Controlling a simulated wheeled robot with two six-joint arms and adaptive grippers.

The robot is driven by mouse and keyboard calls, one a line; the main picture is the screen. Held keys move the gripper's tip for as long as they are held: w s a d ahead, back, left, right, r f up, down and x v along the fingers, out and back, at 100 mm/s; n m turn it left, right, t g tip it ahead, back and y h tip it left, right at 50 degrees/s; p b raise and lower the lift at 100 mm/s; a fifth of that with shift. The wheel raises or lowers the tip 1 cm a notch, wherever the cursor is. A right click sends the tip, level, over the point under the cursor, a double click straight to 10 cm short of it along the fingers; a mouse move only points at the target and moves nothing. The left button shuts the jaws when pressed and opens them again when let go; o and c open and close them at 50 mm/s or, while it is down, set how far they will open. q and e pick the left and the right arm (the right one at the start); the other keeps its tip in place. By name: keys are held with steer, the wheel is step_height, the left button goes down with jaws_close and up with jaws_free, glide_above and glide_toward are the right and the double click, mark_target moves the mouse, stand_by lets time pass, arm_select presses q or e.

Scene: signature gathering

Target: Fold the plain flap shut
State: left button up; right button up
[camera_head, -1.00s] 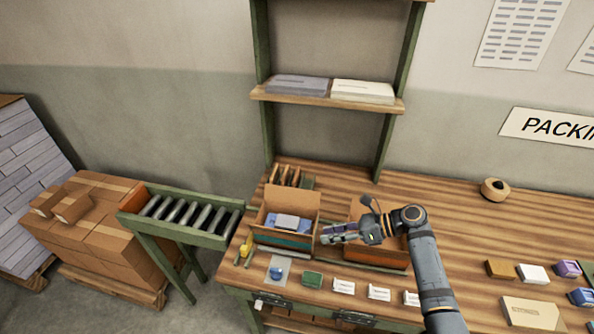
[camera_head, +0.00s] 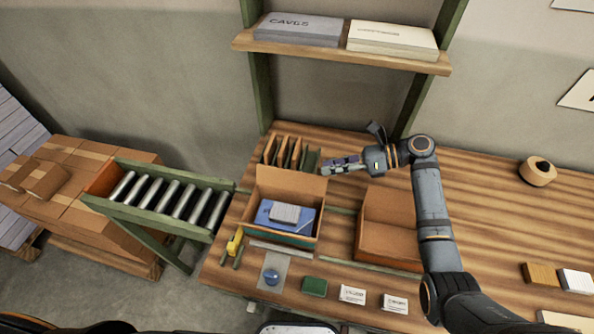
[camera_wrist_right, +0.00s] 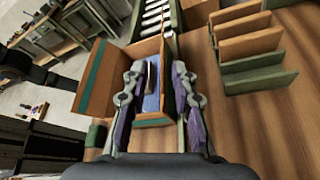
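The left cardboard box (camera_head: 255,228) stands open on the bench with a blue item (camera_head: 275,214) and a grey item (camera_head: 285,213) inside. Its plain flap (camera_head: 291,183) stands up at the back. A teal stripe runs along the front of the box, and shows on the striped panel (camera_wrist_right: 94,80) in the right wrist view. My right gripper (camera_head: 328,167) is just right of and a little above the plain flap, pointing left, apparently apart from it. In the right wrist view its fingers (camera_wrist_right: 157,75) are spread, with nothing clearly held. My left gripper is out of view.
An open, empty-looking box (camera_head: 388,240) stands to the right. Upright dividers (camera_head: 288,150) stand behind the left box. A yellow tool (camera_head: 235,243), a blue round item (camera_head: 271,276), a green block (camera_head: 314,287) and cards lie in front. A roller conveyor (camera_head: 165,198) is left.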

mark_target(297, 172)
steer(key=p+x, duration=0.2)
steer(key=x, duration=0.7)
steer(key=shift+w+a, duration=0.1)
steer(key=shift+w, duration=0.1)
steer(key=shift+w+a+f, duration=0.1)
steer(key=shift+a+f, duration=0.25)
steer(key=shift+a, duration=0.15)
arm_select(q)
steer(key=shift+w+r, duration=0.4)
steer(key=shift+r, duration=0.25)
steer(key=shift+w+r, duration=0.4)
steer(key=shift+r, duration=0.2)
arm_select(e)
jaws_close()
